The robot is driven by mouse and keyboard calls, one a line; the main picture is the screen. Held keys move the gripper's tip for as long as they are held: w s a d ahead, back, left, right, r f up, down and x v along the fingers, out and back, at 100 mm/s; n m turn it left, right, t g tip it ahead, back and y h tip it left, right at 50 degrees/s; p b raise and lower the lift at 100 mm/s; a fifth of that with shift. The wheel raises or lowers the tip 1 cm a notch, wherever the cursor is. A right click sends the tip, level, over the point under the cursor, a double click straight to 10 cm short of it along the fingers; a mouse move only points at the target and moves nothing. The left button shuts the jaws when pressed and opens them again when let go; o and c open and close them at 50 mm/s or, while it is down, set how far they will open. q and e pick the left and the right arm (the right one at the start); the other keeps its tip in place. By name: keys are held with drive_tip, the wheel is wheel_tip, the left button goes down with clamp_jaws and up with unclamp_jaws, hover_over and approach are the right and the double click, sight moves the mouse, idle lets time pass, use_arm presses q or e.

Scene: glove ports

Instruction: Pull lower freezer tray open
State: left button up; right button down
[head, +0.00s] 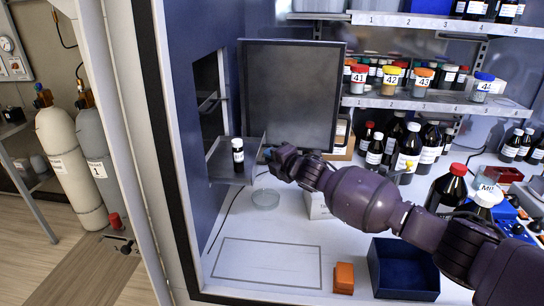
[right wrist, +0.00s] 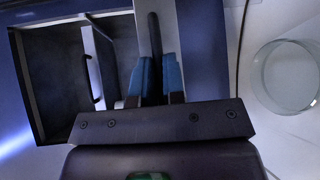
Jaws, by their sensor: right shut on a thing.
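The freezer is set in the blue left wall, and its dark door (head: 290,95) stands open. The lower tray (head: 222,167) sticks partly out of the freezer, with a small dark bottle (head: 238,158) with a white label upright on it. My right gripper (head: 268,155) is at the tray's front. In the right wrist view its blue fingertips (right wrist: 157,78) are shut on the dark handle bar (right wrist: 154,40) between them. The upper tray's handle (right wrist: 94,68) shows to the left, inside the opening. My left gripper is not in view.
A glass dish (head: 265,199) lies on the white floor just below the tray. An orange block (head: 344,278) and a dark blue bin (head: 403,270) stand nearer, below my right arm. Shelves and dark bottles (head: 408,150) fill the right. The outlined floor area (head: 265,262) is clear.

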drive_tip(key=c, duration=1.2)
unclamp_jaws()
drive_tip(key=v, duration=1.1)
